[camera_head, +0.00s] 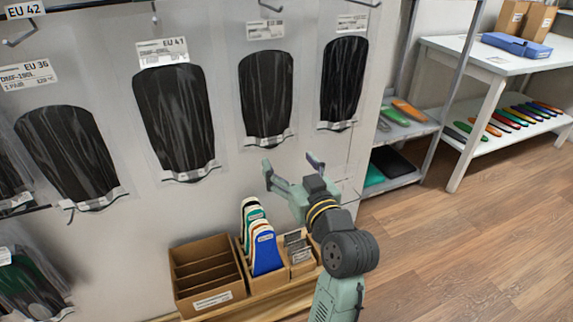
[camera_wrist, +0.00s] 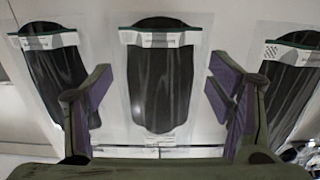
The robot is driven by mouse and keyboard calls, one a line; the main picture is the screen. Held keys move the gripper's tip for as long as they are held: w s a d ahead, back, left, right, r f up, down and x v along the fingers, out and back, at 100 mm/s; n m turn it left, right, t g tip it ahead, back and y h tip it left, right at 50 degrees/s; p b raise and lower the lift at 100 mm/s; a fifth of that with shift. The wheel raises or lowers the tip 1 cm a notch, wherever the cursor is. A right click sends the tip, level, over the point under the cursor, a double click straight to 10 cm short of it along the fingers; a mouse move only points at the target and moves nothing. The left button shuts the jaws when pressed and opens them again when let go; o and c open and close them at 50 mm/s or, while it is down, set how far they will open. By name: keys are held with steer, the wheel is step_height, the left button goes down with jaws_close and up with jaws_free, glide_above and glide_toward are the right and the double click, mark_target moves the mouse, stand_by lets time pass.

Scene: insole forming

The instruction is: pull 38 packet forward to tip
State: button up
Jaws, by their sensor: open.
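Clear packets with black insole sheets hang on the wall. The third packet (camera_head: 266,95) in the head view has a small label that seems to end in 38, though the print is hard to read. My gripper (camera_head: 291,167) is open and empty, just below and right of this packet. In the wrist view a packet (camera_wrist: 160,90) shows between the spread fingers of my gripper (camera_wrist: 160,95), with its white label across the top. Its size print is unreadable, and I cannot tell if the fingers touch it.
Other packets hang close by: EU 41 (camera_head: 178,115), EU 36 (camera_head: 70,150) and one to the right (camera_head: 344,80). Below stand a cardboard divider box (camera_head: 205,275) and coloured templates (camera_head: 265,252). A shelf rack (camera_head: 408,130) and white table (camera_head: 470,60) stand right.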

mark_target(272, 138)
steer(key=p+x, duration=0.2)
steer(key=x, duration=0.9)
steer(key=shift+s, duration=0.1)
steer(key=shift+c, duration=0.5)
steer(key=c, duration=1.2)
